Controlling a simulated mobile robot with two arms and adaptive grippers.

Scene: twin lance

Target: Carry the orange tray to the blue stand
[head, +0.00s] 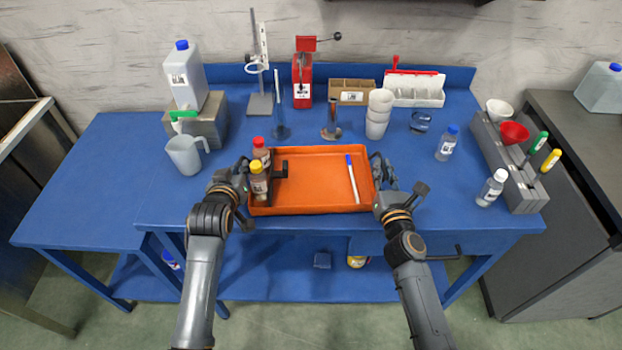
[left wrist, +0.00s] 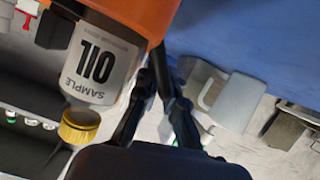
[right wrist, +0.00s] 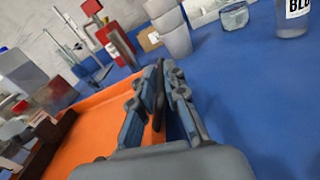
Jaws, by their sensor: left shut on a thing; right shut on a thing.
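The orange tray (head: 312,200) is at the front middle of the blue bench. It looks level; I cannot tell whether it touches the bench top. Two sample bottles, one red-capped (head: 261,153) and one yellow-capped (head: 258,180), stand upright at its left end beside a dark bracket. A white pen (head: 352,182) with a blue cap lies at its right. My left gripper (head: 240,177) is shut on the tray's left side. My right gripper (head: 380,180) is shut on its right side; in the right wrist view the fingers (right wrist: 160,85) close around a dark piece at that edge. A blue stand (head: 85,190) adjoins the bench on the left.
A pitcher (head: 185,156) and a large jug (head: 186,78) on a grey block stand left of the tray. Stacked white cups (head: 379,112), a red press (head: 303,80) and a metal cylinder stand behind it. Bottles (head: 448,143) are at right. The left stand's top looks clear.

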